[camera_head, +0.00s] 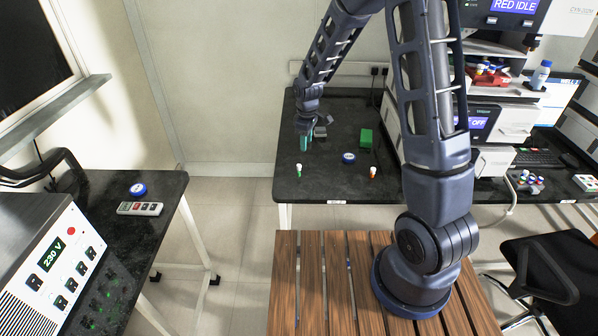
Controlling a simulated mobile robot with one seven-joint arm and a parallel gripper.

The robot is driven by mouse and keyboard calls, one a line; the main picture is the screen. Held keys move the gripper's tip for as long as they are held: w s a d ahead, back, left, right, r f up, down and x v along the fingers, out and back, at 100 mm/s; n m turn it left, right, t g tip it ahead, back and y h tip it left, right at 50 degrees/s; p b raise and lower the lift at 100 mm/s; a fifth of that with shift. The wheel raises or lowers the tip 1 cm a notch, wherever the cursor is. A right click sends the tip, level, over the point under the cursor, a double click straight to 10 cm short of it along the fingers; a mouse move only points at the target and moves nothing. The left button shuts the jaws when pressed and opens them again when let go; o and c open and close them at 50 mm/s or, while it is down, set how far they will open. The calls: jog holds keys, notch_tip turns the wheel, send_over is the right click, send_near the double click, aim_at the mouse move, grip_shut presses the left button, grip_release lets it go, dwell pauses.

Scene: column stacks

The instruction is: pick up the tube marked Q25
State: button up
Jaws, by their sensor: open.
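Two small capped tubes stand on the dark bench top. One has a white top and green lower part (298,171) near the front left; the other has a white top and orange-red lower part (373,173) further right. No marking is readable on either, so I cannot tell which is Q25. My gripper (305,143) points down over the left part of the bench, behind the green tube and apart from it in the picture. Its jaws are open, and I see nothing held between them. Its height above the bench is unclear.
A small grey object (320,131) is close beside my gripper. Machines (478,122) stand at right, with a cluster of small items (527,182) in front. The bench's front left is mostly clear.

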aim_at(299, 165)
jog(key=shift+n, duration=0.5)
jog(key=a+f, duration=0.1)
jog(key=f, duration=0.1)
jog(key=a+f, duration=0.1)
jog(key=shift+a+f, duration=0.15)
jog(key=shift+f, duration=0.2)
jog(key=shift+a+f, duration=0.15)
jog(key=shift+f, duration=2.6)
jog(key=shift+a+f, duration=0.1)
jog(key=shift+f, duration=2.6)
grip_shut()
